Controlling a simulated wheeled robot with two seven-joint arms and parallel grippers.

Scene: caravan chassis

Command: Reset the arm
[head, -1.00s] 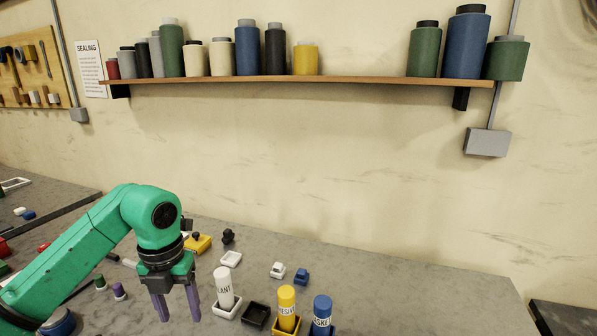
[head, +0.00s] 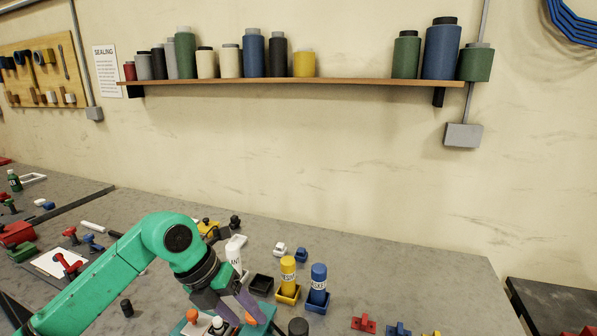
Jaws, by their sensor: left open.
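My green left arm comes in from the lower left. Its left gripper (head: 246,306) is open, with its purple-grey fingers tilted down to the right and nothing seen between them. The fingers are over or in front of a teal holder (head: 262,311) with orange-capped pieces (head: 192,316); I cannot tell whether they touch. A white labelled bottle (head: 236,252) stands behind the gripper, partly hidden by it. A yellow bottle (head: 288,270) and a blue bottle (head: 318,278) stand upright in matching trays to the right. My right gripper is not in view.
An empty black tray (head: 261,284) lies between the white and yellow bottles. A black cylinder (head: 298,327) stands at the bottom edge. Small red (head: 364,323) and blue (head: 398,329) pieces lie at right. The grey bench (head: 420,275) is clear behind them. A shelf (head: 300,81) holds several containers.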

